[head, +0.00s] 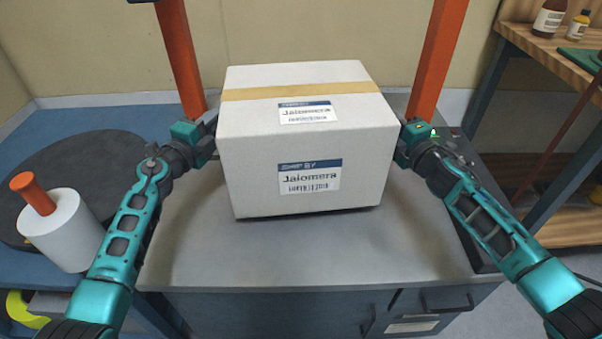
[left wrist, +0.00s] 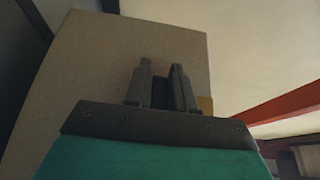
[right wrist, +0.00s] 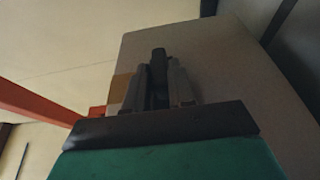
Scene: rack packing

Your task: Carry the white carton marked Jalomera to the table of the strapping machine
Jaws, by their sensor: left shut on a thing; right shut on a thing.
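The white carton (head: 308,138) marked Jalomera, with tan tape across its top and labels on its top and front, is upright over the grey table (head: 300,258) of the strapping machine, between two orange posts (head: 437,60). A thin dark shadow lies under its front edge; I cannot tell whether it touches the table. My left gripper (head: 211,141) is shut on its left side and my right gripper (head: 402,143) on its right side. The carton's side also shows behind the fingers in the left wrist view (left wrist: 110,60) and right wrist view (right wrist: 215,60).
On the left, a blue table (head: 60,130) bears a dark round plate (head: 95,160) and a white roll with an orange handle (head: 62,232). On the right is a wooden shelf (head: 540,48) with bottles (head: 549,18). The table front is clear; a drawer handle (head: 447,304) protrudes below.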

